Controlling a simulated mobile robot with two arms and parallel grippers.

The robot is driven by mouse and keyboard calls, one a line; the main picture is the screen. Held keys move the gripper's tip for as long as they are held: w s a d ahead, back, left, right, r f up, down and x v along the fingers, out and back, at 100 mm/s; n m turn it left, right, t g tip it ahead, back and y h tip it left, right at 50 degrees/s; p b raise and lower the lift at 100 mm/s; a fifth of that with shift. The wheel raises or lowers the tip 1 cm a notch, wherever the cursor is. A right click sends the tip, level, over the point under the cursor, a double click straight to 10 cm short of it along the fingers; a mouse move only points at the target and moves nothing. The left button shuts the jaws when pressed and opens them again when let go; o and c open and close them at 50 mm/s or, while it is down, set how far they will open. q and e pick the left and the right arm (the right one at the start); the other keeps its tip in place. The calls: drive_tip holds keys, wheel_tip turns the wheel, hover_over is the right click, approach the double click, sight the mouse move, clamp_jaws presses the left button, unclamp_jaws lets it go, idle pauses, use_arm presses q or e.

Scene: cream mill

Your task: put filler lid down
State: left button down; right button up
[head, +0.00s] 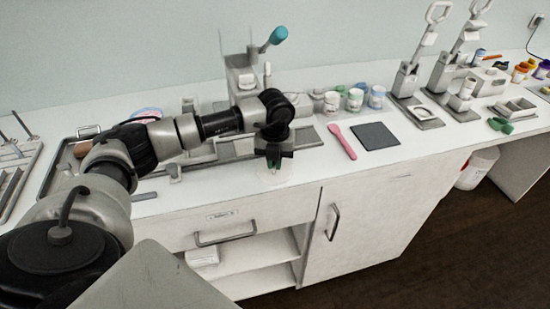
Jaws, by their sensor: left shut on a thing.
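My left gripper (273,160) points down over the front of the white counter (225,197). It is shut on a pale, clear round piece, which looks like the filler lid (268,180). The lid barely stands out against the white counter, and I cannot tell whether it touches the surface. Behind my left arm stands a grey machine (243,75) with a teal-knobbed lever (278,35), perhaps the filler. My arm hides part of its base. My right gripper is not in view.
A pink spatula (342,142) and a dark square mat (376,135) lie to the right of the gripper. Several small jars (355,99) stand behind them. Lever presses (407,78) stand farther right. Bare counter lies along the front edge, above a drawer handle (225,235).

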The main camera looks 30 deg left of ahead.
use_arm(q)
drive_tip(key=shift+f, duration=0.2)
drive_tip(key=c, duration=1.2)
unclamp_jaws()
drive_tip(key=shift+r, duration=0.55)
wheel_tip(320, 180, up, 11)
drive_tip(key=shift+r+b, duration=0.15)
drive_tip(key=shift+b, duration=0.95)
